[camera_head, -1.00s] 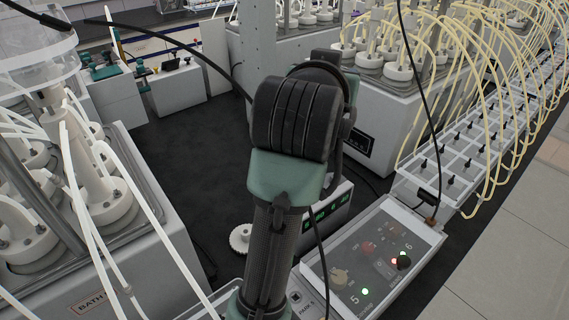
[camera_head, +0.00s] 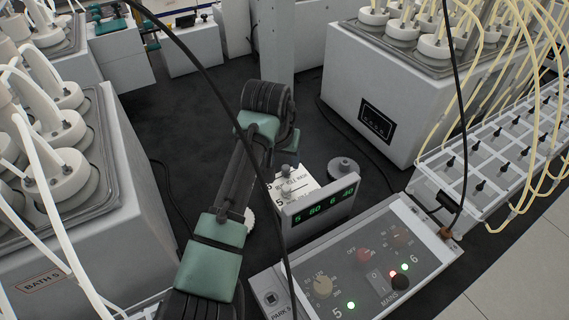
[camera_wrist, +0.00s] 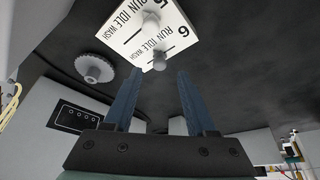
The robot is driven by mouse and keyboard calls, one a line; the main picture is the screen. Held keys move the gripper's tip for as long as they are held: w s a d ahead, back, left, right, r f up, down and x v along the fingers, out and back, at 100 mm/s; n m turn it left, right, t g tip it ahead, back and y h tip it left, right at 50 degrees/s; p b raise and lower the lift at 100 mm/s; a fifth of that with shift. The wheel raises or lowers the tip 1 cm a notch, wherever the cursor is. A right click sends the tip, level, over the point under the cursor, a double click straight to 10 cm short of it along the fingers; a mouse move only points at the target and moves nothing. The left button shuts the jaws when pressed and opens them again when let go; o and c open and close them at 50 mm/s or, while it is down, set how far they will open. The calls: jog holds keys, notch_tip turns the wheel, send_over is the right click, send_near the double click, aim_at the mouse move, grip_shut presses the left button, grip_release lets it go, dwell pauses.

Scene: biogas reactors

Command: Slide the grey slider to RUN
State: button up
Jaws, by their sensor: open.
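A white panel lettered RUN, IDLE, WASH (camera_wrist: 128,35), with rows marked 5 and 6, shows at the top of the wrist view and, partly covered, behind the small display in the head view (camera_head: 306,181). I cannot tell surely which label each knob stands at. My gripper (camera_wrist: 160,71) is open and empty. Its two blue fingers point toward the panel, with the row 6 knob just beyond the gap between the fingertips. The arm hides the gripper's fingers in the head view.
A green-digit display (camera_head: 318,212) stands beside the panel. A control box (camera_head: 365,262) with knobs and lit lamps lies in front. Reactor baths (camera_head: 385,95) stand around, and black cables hang across the view.

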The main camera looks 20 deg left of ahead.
aim_at(285, 168)
jog(key=shift+x, duration=1.9)
jog(key=shift+w, duration=0.1)
grip_shut()
